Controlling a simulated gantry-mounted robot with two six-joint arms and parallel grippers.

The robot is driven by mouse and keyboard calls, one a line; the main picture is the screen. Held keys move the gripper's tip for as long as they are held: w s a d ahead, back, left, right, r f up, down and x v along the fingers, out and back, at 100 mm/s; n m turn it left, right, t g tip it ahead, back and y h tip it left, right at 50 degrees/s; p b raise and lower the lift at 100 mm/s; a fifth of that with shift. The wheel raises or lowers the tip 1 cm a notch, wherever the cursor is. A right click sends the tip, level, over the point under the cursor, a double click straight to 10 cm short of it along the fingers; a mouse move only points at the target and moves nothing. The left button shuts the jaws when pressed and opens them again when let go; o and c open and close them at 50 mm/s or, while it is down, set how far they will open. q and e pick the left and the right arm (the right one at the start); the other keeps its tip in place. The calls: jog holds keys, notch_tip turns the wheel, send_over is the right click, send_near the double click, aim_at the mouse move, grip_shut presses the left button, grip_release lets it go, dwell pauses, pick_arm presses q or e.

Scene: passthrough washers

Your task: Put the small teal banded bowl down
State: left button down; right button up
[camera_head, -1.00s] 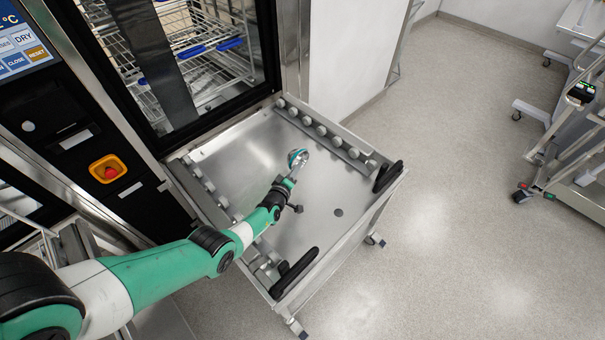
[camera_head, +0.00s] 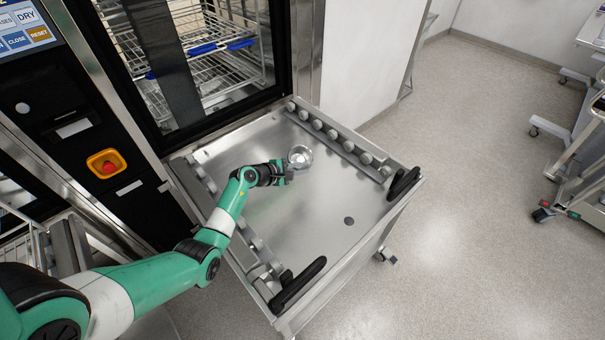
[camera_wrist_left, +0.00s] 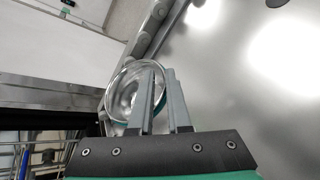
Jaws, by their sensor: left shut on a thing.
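The small teal banded bowl (camera_head: 300,156) is over the far middle part of the steel trolley top (camera_head: 300,215). It looks silvery and shiny, with a teal band along its edge in the left wrist view (camera_wrist_left: 122,88). My left gripper (camera_head: 287,170) is shut on the near side of the bowl. In the left wrist view its fingers (camera_wrist_left: 162,78) pinch the bowl's wall, one finger in front of the opening. Whether the bowl touches the trolley top or hangs just above it, I cannot tell. My right gripper is out of view.
Rails with rollers run along the trolley's right side (camera_head: 340,140) and left side. Two black handles (camera_head: 298,285) stand at its near edge. The washer with a wire rack (camera_head: 215,60) is behind it. The trolley's middle is bare, with a small drain hole (camera_head: 349,221).

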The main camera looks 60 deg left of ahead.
pick_arm(q)
jog(key=shift+f+n+t+h+b, duration=0.1)
jog(key=shift+n+t+h+b, duration=0.4)
jog(key=shift+n+h, duration=0.6)
jog(key=shift+n, duration=0.1)
